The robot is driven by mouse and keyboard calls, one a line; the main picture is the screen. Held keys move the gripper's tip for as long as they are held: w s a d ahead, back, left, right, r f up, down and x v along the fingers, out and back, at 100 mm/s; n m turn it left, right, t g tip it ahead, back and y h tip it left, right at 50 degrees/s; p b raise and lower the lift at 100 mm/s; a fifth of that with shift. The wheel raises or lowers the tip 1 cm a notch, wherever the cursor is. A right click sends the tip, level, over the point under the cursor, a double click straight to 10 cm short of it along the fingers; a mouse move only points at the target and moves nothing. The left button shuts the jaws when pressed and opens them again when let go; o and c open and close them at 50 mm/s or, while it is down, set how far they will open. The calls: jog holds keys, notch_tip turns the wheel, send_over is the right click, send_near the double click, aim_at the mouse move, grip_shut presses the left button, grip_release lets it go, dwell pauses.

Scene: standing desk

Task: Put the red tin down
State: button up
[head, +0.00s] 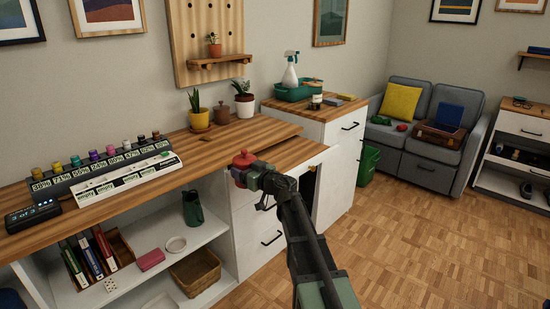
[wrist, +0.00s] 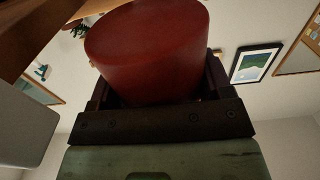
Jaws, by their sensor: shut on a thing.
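The red tin (head: 243,159) is held in my gripper (head: 246,177) at the front edge of the wooden desk top (head: 237,138). In the wrist view the red tin (wrist: 150,45) fills the upper middle, with the dark fingers of my gripper (wrist: 157,88) on either side of it. My gripper is shut on the tin. I cannot tell whether the tin touches the wood. The tin's far side is hidden.
A rack of several small bottles (head: 105,165) stands on the desk's left. A yellow plant pot (head: 199,120), a brown jar (head: 222,115) and a white-potted plant (head: 245,105) stand at the back. The desk's front middle is clear. Open shelves (head: 215,235) lie below.

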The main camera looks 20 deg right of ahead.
jog(key=w+d, duration=0.1)
jog(key=d, duration=0.3)
jog(key=w+d, duration=0.2)
jog(key=d, duration=0.2)
jog(key=w+d, duration=0.2)
jog(key=d, duration=0.2)
jog(key=shift+w+d, duration=0.1)
jog(key=shift+d, duration=0.2)
jog(key=d, duration=0.1)
jog(key=w+d, duration=0.1)
jog(key=d, duration=0.1)
jog(key=w+d, duration=0.1)
jog(key=shift+d, duration=0.15)
jog(key=shift+s, duration=0.15)
jog(key=shift+f, duration=0.3)
jog(key=o, duration=1.1)
jog(key=shift+r, duration=0.1)
jog(key=shift+r, duration=0.3)
jog(key=v, duration=1.2)
jog(key=shift+a+f, duration=0.15)
jog(key=shift+a, duration=0.05)
